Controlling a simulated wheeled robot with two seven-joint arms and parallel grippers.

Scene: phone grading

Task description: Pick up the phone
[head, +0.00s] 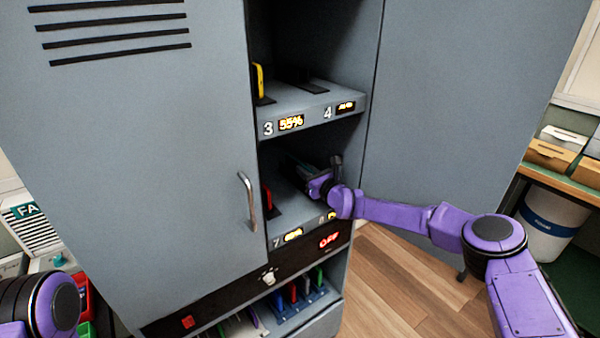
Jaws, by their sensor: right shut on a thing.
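My right gripper (314,180) reaches through the open right side of the grey cabinet into the lower shelf, above the slot marked 8. It is shut on a thin dark phone (297,163), which is mostly hidden by shadow and by the gripper. A red phone (267,198) stands in slot 7 to the left of it. A yellow phone (257,80) stands in slot 3 on the shelf above. My left gripper is out of view; only part of my left arm shows at the lower left.
The shelf (300,122) with slots 3 and 4 lies just above my right gripper. The cabinet's left door (150,180) is closed, and its right door (450,110) stands open beside my right arm. A lit OFF sign (330,240) and several colored items sit below.

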